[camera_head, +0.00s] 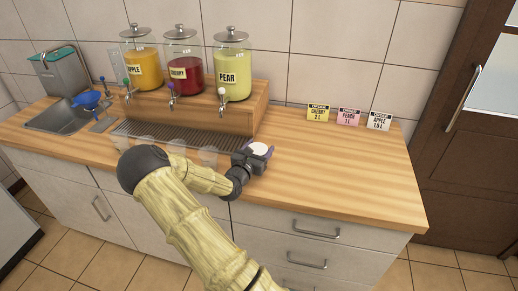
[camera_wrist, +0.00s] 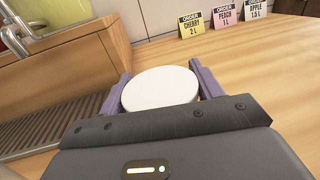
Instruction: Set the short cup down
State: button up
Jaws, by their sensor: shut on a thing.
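The short cup (camera_wrist: 160,89) shows as a white round top between the two purple fingers of my gripper (camera_wrist: 161,84) in the wrist view. My gripper is shut on it, with a finger on either side. In the head view the white top of the cup (camera_head: 259,149) shows at my gripper (camera_head: 258,152), over the wooden counter (camera_head: 330,165), just right of the drip grate. The cup's lower part is hidden by my gripper, so I cannot tell whether it touches the counter.
Several clear cups (camera_head: 208,156) stand along the front of the drip grate (camera_head: 180,139), partly behind my arm. Dispensers of apple, cherry (camera_head: 183,72) and pear stand on a wooden stand. Order cards (camera_head: 347,116) stand at the back right. The right counter is clear.

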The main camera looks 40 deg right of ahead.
jog(key=o, duration=1)
jog(key=shift+r, duration=0.15)
jog(key=b+v, duration=0.1)
jog(key=v, duration=1.1)
jog(key=shift+s+d, duration=0.1)
jog(key=shift+s, duration=0.05)
